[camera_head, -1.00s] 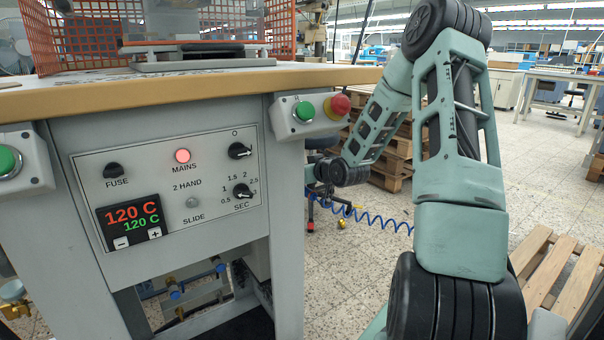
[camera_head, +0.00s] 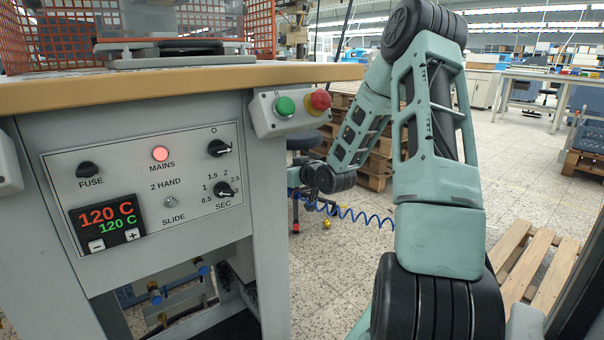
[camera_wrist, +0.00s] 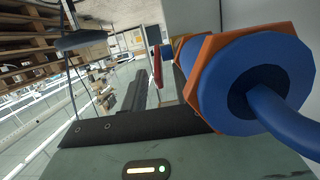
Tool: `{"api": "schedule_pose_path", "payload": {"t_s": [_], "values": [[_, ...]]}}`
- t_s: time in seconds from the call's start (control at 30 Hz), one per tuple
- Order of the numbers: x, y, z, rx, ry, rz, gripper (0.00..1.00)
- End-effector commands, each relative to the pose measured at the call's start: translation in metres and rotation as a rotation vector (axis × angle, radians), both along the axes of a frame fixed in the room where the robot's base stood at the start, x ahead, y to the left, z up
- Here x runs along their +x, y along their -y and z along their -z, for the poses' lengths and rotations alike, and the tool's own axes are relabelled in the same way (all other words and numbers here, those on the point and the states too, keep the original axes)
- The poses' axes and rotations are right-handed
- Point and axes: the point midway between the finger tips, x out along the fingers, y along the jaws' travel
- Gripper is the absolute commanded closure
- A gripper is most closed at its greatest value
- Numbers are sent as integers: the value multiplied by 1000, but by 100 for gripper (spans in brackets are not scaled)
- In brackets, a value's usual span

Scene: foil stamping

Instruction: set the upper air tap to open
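In the wrist view, a large blue round fitting (camera_wrist: 255,85) with an orange hex collar (camera_wrist: 203,75) and a blue hose (camera_wrist: 285,125) fills the right side, very close. A thin red part (camera_wrist: 157,66), possibly a tap handle, shows beyond it beside a small blue piece (camera_wrist: 167,52). I cannot tell which tap this is or how it is set. My gripper (camera_wrist: 128,92) shows as a dark bar above its green body; its finger opening is not clear. In the head view my gripper is hidden behind the machine's right side.
The stamping machine (camera_head: 270,230) stands at left, with a control panel (camera_head: 140,140), a green button and a red stop button (camera_head: 319,100). Pallets (camera_head: 540,262) lie at right.

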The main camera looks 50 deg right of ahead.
Motion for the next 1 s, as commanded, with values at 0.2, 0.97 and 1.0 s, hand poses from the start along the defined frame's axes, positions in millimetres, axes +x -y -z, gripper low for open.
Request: {"api": "schedule_pose_path", "payload": {"t_s": [0.2, 0.97, 1.0], "values": [[-39, -8, -14, -1, -3, 3, 71], [-131, -32, -42, 7, -4, 2, 71], [-133, -31, -42, 5, -2, 1, 71]]}}
